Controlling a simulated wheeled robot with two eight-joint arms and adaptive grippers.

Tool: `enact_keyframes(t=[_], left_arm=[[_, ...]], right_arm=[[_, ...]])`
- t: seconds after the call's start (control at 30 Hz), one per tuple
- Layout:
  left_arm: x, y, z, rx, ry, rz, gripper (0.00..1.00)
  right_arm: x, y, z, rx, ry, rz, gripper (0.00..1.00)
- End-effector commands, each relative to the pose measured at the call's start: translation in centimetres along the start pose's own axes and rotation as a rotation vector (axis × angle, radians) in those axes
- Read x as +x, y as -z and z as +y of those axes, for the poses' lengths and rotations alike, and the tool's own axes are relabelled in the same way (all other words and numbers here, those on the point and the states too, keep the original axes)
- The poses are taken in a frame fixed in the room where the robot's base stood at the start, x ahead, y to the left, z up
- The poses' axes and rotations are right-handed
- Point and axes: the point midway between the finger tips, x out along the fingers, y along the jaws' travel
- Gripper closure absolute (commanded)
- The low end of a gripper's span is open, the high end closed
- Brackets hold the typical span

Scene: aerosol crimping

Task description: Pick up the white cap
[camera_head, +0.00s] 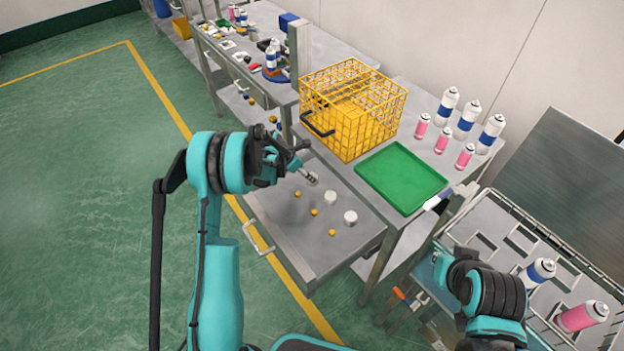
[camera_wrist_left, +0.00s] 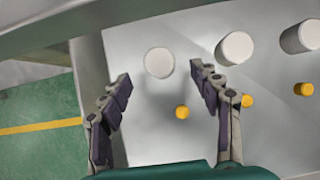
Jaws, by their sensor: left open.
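Three white caps lie on the grey metal drawer. In the left wrist view they show as a left cap (camera_wrist_left: 159,62), a middle cap (camera_wrist_left: 235,47) and a right cap (camera_wrist_left: 300,37). The head view shows two, the middle cap (camera_head: 330,197) and the right cap (camera_head: 350,217); my left gripper seems to hide the third. My left gripper (camera_head: 308,165) is open and empty above the drawer (camera_head: 285,238). In the left wrist view, the left cap appears between and slightly beyond its fingertips, untouched. My right arm shows at the lower right; its gripper is not visible.
Small yellow pieces (camera_head: 314,211) lie beside the caps. A yellow wire basket (camera_head: 352,105) and a green tray (camera_head: 401,177) stand on the table behind. Spray cans (camera_head: 468,118) stand farther right. The drawer has a front handle (camera_head: 258,240).

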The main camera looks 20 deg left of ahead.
Motion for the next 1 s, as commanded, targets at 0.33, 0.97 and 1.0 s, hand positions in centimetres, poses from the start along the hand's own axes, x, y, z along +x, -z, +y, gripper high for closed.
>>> enact_keyframes(t=[0.33, 0.97, 1.0], left_arm=[[4.6, -0.2, 0.0, 0.005, 0.000, 0.000, 0.37], [5.8, -0.3, 0.0, 0.004, -0.001, 0.000, 0.71], [5.8, -0.3, 0.0, 0.004, -0.001, 0.000, 0.72]], right_arm=[[1.9, -1.4, 0.0, 0.000, 0.000, 0.000, 1.00], [2.1, -1.5, 0.0, 0.000, 0.000, 0.000, 1.00], [2.1, -1.5, 0.0, 0.000, 0.000, 0.000, 1.00]])
